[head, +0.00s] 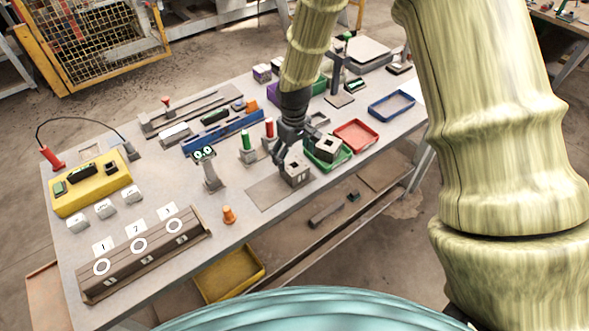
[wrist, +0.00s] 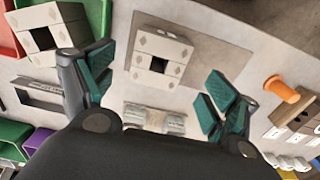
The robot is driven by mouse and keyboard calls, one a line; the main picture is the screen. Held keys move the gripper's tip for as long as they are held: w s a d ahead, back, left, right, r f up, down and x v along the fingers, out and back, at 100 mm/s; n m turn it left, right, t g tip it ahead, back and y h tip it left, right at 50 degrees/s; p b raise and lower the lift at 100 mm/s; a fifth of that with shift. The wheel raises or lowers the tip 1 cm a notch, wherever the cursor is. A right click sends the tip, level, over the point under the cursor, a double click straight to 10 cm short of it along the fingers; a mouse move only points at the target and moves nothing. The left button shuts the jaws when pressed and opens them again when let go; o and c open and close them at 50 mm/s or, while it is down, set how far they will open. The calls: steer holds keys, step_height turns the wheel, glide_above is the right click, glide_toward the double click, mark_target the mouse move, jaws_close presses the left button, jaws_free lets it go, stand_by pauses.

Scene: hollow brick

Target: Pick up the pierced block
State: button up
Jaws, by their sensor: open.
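A pale grey pierced block (head: 298,180) with a square hole sits on a darker grey mat (head: 264,194) near the table's front edge. In the wrist view the block (wrist: 138,62) lies ahead of and between my fingers, its hole and small diamond marks showing. A second, similar holed block (head: 327,143) is in the green tray (head: 318,161); it also shows in the wrist view's upper left (wrist: 68,17). My gripper (head: 281,160) is open and empty, just above and behind the first block. In the wrist view its teal finger pads (wrist: 160,92) stand apart. Contact with the block cannot be told.
A red tray (head: 355,122) and a blue tray (head: 392,95) lie to the right. Red and green capped posts (head: 247,155) stand close behind my gripper. A long brown fixture (head: 145,262) fills the front left.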

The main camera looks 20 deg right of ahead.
mark_target(294, 165)
steer(key=shift+d+f+p, duration=0.1)
steer(key=shift+f+p, duration=0.9)
steer(key=shift+f, duration=0.35)
steer(key=shift+w+f+p, duration=0.1)
steer(key=shift+f+p, duration=0.2)
steer(key=shift+f, duration=0.85)
steer(key=c, duration=1.3)
